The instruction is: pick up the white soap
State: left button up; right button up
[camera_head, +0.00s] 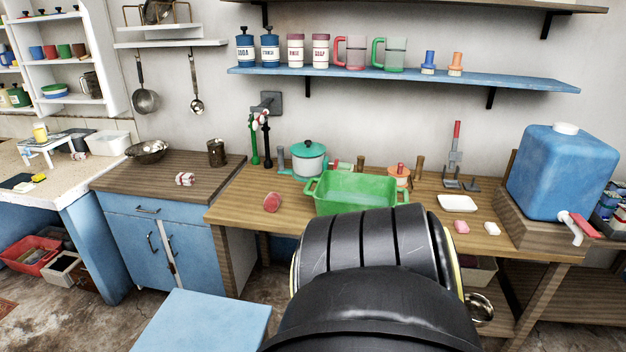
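The white soap (492,229) is a small pale block near the front edge of the wooden counter (240,204), at the right. A pink soap (461,227) lies just to its left, apart from it. A white rectangular dish (457,203) is behind the two soaps. Neither of my grippers shows in the head view. A large black part of my own body fills the lower middle of the view and hides part of the counter front.
A green basin (357,192) stands mid-counter. A blue water tank (565,172) with a red-handled tap (575,228) stands on a wooden stand right of the soap. A green pot (308,159) is behind the basin. A blue shelf (400,76) hangs above.

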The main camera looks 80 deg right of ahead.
aim_at(492, 228)
jog(key=k, duration=0.3)
jog(key=z, duration=3.4)
jog(key=i, duration=0.3)
jog(key=z, duration=0.1)
